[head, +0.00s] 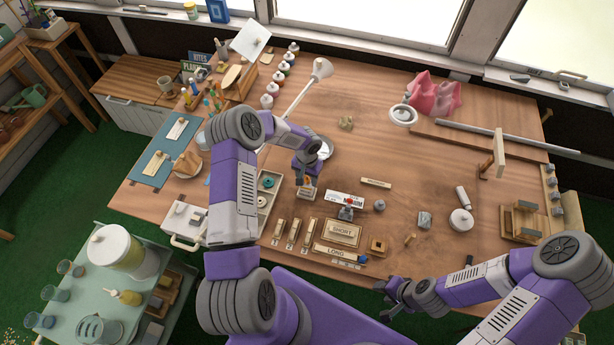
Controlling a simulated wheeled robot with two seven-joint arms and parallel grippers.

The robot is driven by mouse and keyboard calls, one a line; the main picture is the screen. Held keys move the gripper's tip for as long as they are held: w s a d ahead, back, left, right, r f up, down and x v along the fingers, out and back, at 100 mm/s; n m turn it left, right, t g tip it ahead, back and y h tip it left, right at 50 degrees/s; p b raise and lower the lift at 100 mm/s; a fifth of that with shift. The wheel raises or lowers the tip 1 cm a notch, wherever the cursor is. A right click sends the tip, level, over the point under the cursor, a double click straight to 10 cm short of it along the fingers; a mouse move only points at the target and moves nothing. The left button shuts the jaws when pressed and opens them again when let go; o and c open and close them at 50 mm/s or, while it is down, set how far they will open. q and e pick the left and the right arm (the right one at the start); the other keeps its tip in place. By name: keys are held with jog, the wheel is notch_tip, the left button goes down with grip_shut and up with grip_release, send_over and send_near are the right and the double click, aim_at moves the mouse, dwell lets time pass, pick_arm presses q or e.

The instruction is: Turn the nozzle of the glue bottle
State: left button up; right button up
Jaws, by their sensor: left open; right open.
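A small pale bottle with an orange nozzle (307,191), which looks like the glue bottle, stands upright on the wooden workbench (410,150). My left gripper (307,178) is open and points down at the bottle's top, with its fingers around or just above the orange nozzle. I cannot tell whether they touch it. The gripper and wrist hide part of the bottle's top. My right gripper (384,300) is open and empty, off the bench's front edge at the lower right.
A white card (345,199) and a small red-topped item (346,211) are right of the bottle. A compartment tray (264,203) is at its left. Wooden pieces (343,232) lie in front. The bench's middle right is fairly clear.

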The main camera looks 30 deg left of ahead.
pick_arm(q)
jog(key=shift+c, duration=0.2)
grip_shut()
jog(key=shift+n+b, duration=0.6)
jog(key=shift+b, duration=0.1)
